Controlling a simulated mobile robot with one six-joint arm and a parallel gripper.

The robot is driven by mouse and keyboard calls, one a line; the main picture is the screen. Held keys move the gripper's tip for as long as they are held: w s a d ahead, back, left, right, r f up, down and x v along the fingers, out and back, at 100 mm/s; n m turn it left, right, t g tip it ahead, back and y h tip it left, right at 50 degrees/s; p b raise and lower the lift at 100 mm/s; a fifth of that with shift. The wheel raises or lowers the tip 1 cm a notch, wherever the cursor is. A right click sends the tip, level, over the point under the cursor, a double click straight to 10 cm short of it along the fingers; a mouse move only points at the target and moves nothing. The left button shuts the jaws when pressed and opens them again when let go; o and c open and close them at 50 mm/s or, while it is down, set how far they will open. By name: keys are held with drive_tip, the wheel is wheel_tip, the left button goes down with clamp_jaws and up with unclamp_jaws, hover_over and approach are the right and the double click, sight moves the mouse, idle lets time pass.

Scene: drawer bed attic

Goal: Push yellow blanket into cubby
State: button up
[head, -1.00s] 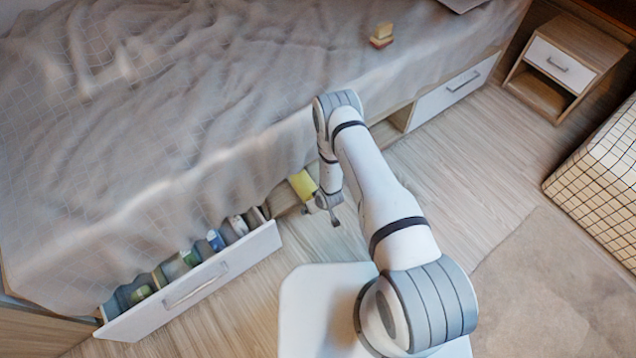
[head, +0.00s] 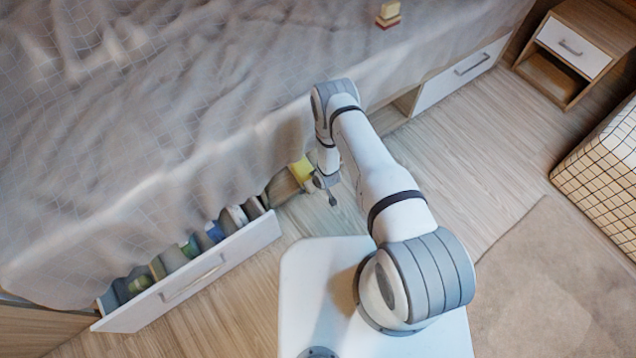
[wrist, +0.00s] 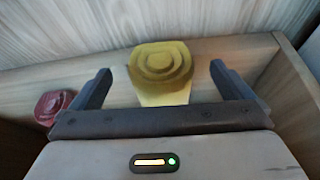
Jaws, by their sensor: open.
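The yellow blanket (wrist: 160,72) is a folded bundle with a rounded, ringed end. In the wrist view it lies between my gripper's two spread fingers, with a gap on each side. In the head view the yellow blanket (head: 301,169) shows at the bed's lower edge, partly hidden by my arm. My gripper (wrist: 160,88) is open and holds nothing. It also shows in the head view (head: 327,188), just in front of the bed base. The wooden cubby (wrist: 235,55) under the bed surrounds the blanket's sides in the wrist view; its depth is hidden.
A dark red object (wrist: 52,106) lies left of the blanket in the wrist view. An open drawer (head: 190,278) with several items stands out at left. A closed white drawer (head: 462,72) is at right. The wood floor (head: 440,165) right of my arm is clear.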

drive_tip(key=shift+b+x, duration=0.5)
drive_tip(key=shift+x, duration=1.45)
